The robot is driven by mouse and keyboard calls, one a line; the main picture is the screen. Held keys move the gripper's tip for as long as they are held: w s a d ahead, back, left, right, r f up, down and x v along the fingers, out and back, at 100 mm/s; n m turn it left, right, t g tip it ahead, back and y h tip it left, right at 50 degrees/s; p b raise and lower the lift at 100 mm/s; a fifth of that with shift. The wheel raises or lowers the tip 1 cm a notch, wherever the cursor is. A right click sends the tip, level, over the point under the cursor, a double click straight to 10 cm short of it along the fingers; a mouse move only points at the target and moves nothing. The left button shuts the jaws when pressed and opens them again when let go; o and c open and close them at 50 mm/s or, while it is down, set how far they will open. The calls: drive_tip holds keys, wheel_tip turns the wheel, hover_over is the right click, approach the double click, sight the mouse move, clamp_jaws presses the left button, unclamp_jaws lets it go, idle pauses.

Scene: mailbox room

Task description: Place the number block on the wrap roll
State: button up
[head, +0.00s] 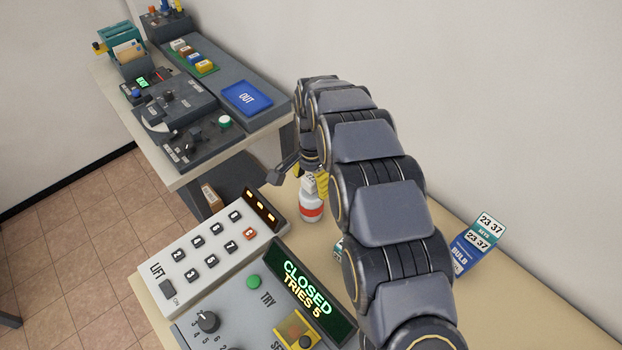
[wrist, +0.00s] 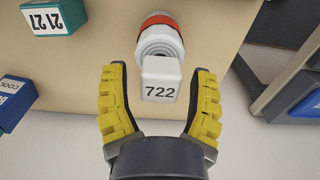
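The number block (wrist: 161,80) is white and marked 722. In the wrist view it sits at the end of the wrap roll (wrist: 160,36), which is white with a red band, and appears to touch it. In the head view the roll (head: 312,212) stands upright on the tan table, with the block (head: 308,182) at its top, partly hidden by my gripper (head: 310,174). My gripper (wrist: 157,70) has its yellow fingers spread on both sides of the block, with a visible gap on each side.
A keypad panel (head: 210,245) and a grey console with a CLOSED display (head: 305,290) stand left of and in front of the roll. Labelled boxes (head: 475,245) stand at the right. A teal box (wrist: 55,17) lies near the roll. A second table with trays is behind at left.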

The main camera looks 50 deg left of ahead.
sight(312, 178)
wheel_tip(312, 178, up, 12)
drive_tip(key=shift+r, duration=0.15)
idle(0.6)
drive_tip(key=w+d+r, duration=0.1)
drive_tip(key=d+r, duration=0.4)
drive_tip(key=d, duration=1)
drive_tip(key=w+d+r, duration=0.1)
drive_tip(key=d+r, duration=0.3)
drive_tip(key=d, duration=1.1)
drive_tip(key=s+d+f+g, duration=0.1)
drive_tip(key=s+d, duration=1.4)
drive_tip(key=s, duration=0.2)
drive_tip(key=shift+s+f+g, duration=0.25)
drive_tip(key=shift+s+g, duration=0.05)
drive_tip(key=shift+s, duration=0.1)
